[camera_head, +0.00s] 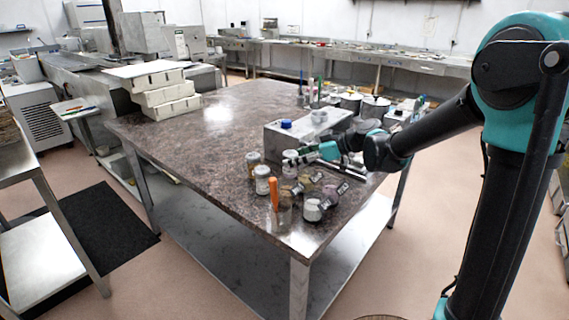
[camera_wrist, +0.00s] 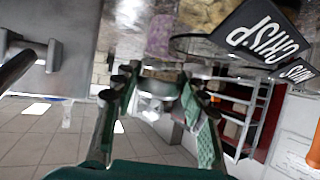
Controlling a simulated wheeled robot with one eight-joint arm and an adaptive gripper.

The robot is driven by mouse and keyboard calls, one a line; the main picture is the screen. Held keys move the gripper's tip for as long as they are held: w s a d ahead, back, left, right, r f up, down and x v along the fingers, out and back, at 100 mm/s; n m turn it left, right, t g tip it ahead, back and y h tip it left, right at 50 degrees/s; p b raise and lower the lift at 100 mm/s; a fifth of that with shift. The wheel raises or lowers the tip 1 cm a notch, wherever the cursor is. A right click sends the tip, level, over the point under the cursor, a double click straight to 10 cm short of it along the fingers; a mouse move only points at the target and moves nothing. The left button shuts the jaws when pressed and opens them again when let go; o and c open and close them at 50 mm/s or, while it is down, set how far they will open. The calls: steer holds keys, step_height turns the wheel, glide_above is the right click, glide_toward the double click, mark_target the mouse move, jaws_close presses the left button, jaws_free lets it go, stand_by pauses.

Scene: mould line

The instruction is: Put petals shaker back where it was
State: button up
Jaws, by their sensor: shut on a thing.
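My gripper (camera_head: 309,156) is over the near right part of the marble-topped table, among the jars. It is shut on a small pale-topped shaker (camera_head: 290,158), taken to be the petals shaker. In the wrist view my gripper (camera_wrist: 160,92) has its two fingers on either side of the clear and whitish shaker (camera_wrist: 158,86). Its contents and label cannot be read. Whether its base touches the table cannot be told. Two similar shakers stand to its left, one with yellowish contents (camera_head: 252,164) and one with a white cap (camera_head: 262,181).
A metal box (camera_head: 310,130) with a blue item on top stands just behind. In front are bowls with black tags, one reading CRISP (camera_wrist: 265,38), a white-capped shaker (camera_head: 312,211) and a glass with an orange tool (camera_head: 275,193). The table's left half (camera_head: 200,135) is mostly clear.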

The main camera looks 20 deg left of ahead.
steer(key=shift+a+f, duration=0.1)
steer(key=shift+f, duration=0.85)
steer(key=a, duration=0.1)
steer(key=w+a, duration=0.1)
steer(key=a, duration=0.1)
steer(key=shift+w+a+f, duration=0.3)
steer(key=shift+d+f, duration=0.1)
steer(key=shift+f, duration=0.2)
steer(key=shift+f, duration=0.15)
steer(key=o, duration=1.2)
steer(key=shift+d+r, duration=0.25)
steer(key=v, duration=0.7)
